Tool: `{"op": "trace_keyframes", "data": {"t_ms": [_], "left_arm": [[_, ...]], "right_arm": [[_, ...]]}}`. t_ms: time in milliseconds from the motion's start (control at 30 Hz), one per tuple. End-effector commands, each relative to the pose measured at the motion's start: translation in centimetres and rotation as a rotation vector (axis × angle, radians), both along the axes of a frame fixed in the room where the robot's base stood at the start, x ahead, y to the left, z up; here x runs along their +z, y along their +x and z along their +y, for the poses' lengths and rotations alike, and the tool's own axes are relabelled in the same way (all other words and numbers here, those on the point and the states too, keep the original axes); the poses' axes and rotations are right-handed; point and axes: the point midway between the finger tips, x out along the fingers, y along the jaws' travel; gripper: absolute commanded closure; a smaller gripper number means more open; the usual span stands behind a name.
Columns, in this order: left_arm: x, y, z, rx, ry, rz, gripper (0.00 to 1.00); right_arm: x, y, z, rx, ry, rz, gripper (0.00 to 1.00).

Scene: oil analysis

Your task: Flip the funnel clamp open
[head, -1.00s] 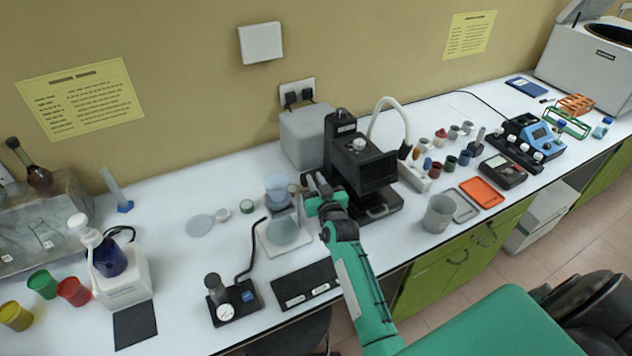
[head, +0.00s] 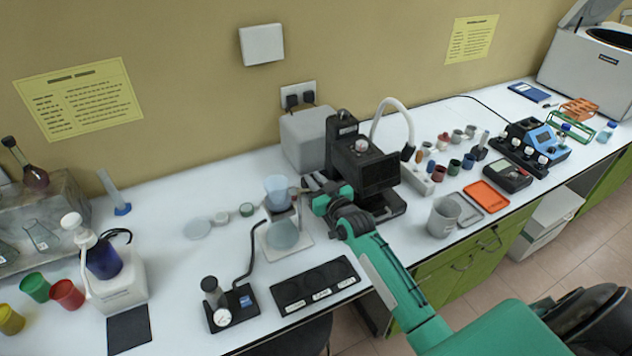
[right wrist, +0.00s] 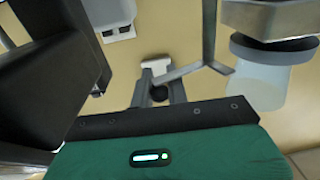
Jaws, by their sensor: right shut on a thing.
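The filtration set stands at the middle of the bench, with a translucent funnel (head: 277,185) above a round flask (head: 284,234) on a pale base. My right gripper (head: 301,193) is just right of the funnel. In the right wrist view, the right gripper (right wrist: 160,88) is shut around a small dark knob (right wrist: 158,94), apparently part of the funnel clamp (right wrist: 192,68), whose grey metal bar runs rightward from the fingers. The funnel vessel (right wrist: 262,80) hangs at the right, below a metal part. The clamp is mostly hidden in the head view. My left gripper is out of view.
A black instrument (head: 362,170) stands close behind and right of my right gripper. A black labelled mat (head: 316,283) and a gauge stand (head: 232,308) lie in front. A grey beaker (head: 443,216) is to the right. Round discs (head: 197,229) lie left of the funnel.

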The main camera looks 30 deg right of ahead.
Motion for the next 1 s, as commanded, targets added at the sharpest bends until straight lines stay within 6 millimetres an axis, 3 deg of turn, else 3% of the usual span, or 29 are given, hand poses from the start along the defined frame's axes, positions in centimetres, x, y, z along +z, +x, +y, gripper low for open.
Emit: {"op": "trace_keyframes", "data": {"t_ms": [67, 100, 200, 467, 633, 1000], "left_arm": [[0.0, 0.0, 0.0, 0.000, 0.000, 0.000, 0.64], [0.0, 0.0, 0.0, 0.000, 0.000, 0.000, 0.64], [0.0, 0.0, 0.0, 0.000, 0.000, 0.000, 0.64], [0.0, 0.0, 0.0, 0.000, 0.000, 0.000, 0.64], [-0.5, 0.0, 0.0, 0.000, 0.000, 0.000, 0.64], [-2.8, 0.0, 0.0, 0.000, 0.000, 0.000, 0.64]], "right_arm": [[0.2, 0.0, -0.1, -0.001, 0.000, -0.003, 1.00], [0.2, 0.0, -0.1, -0.001, 0.000, -0.003, 0.78], [0.1, 0.0, -0.1, -0.001, 0.000, -0.002, 0.64], [0.0, 0.0, 0.0, -0.001, 0.000, -0.001, 0.64], [-0.2, -1.2, -0.1, -0.001, 0.000, 0.000, 0.64], [-0.4, -8.1, -0.5, -0.001, 0.000, 0.001, 0.64]]}}
